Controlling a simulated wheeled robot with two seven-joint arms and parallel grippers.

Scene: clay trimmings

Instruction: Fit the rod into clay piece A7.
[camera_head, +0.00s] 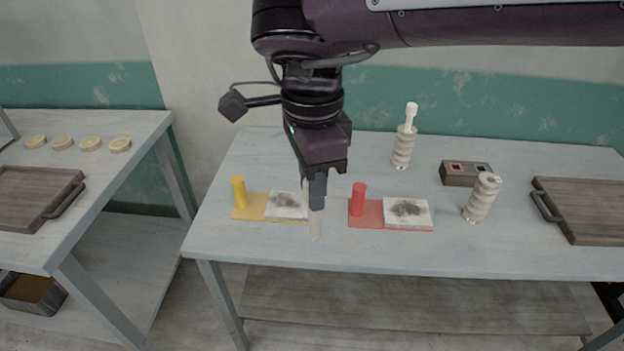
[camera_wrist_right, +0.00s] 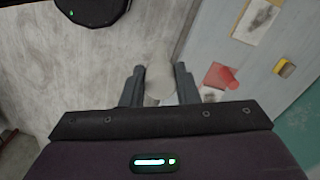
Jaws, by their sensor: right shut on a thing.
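My right gripper (camera_head: 316,192) hangs over the front middle of the table, pointing down. It is shut on a pale rod (camera_head: 316,224), which hangs nearly upright below the fingers. The rod also shows between the two fingers in the right wrist view (camera_wrist_right: 159,82). I cannot tell whether its lower end touches the table. Two ribbed cream clay pieces stand to the right: one at the back (camera_head: 402,153) with a white peg-like part rising from its top, and one nearer the front (camera_head: 481,203). No A7 label is legible on either. My left gripper is not in view.
A yellow mat (camera_head: 251,208) and a red mat (camera_head: 370,218) each bear a cylinder and a smudged white tile, left and right of the gripper. A brown box (camera_head: 457,175) and a wooden tray (camera_head: 585,195) stand right. The table's front edge is close.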

